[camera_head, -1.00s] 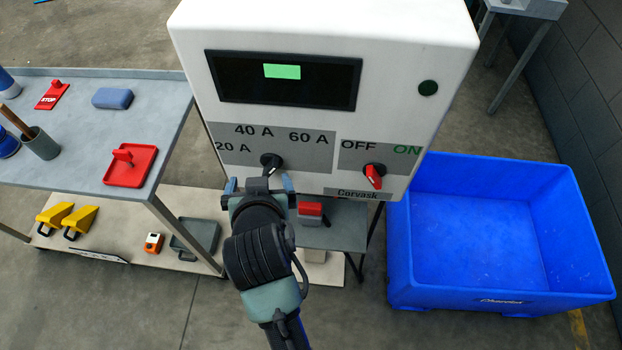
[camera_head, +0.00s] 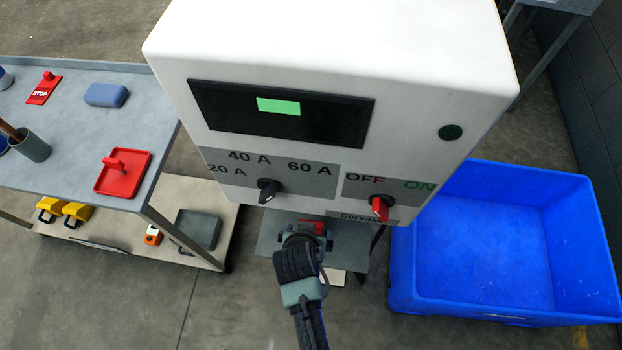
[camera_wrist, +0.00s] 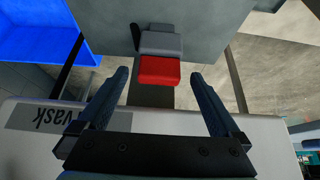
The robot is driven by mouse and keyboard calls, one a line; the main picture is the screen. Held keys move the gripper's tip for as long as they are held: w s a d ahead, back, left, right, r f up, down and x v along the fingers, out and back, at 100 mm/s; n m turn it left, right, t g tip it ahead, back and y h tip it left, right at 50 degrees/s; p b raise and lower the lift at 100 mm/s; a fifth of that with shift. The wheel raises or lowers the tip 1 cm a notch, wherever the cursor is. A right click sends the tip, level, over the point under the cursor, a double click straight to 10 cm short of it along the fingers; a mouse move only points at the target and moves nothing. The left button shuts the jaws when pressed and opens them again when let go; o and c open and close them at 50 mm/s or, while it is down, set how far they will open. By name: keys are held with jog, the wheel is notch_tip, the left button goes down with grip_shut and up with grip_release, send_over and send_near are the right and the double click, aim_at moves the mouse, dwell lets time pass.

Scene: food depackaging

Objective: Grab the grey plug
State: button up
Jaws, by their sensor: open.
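A grey plug-like block (camera_wrist: 161,43) with a red block (camera_wrist: 159,70) joined to or touching it lies on a grey shelf under the white cabinet, in the wrist view. In the head view the red part (camera_head: 313,226) shows just past my gripper (camera_head: 302,238), and the grey part is mostly hidden. My gripper (camera_wrist: 158,78) is open and empty. Its fingers lie to either side of the red block in the wrist picture, with the grey block farther up. The fingers appear apart from both.
The white cabinet (camera_head: 330,45) overhangs close by, with a black dial (camera_head: 268,190) and a red switch (camera_head: 380,207). A blue bin (camera_head: 470,250) stands at right. A grey table (camera_head: 80,130) with red and blue items is at left.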

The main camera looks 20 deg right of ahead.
jog(key=shift+x, duration=2.8)
grip_shut()
jog(key=shift+w, duration=0.1)
